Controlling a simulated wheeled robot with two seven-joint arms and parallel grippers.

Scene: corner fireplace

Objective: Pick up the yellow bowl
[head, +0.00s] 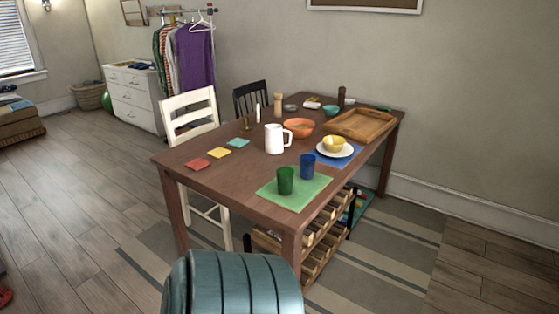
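The yellow bowl (334,144) sits on a white plate (322,153), toward the right side of the wooden table (221,177) in the head view. The plate lies on a blue mat (334,162). The bowl looks upright, and nothing of mine touches it. Neither of my grippers shows in the head view, so I cannot see whether they are open or shut.
A white chair (190,106) stands left. Floor is open at left.

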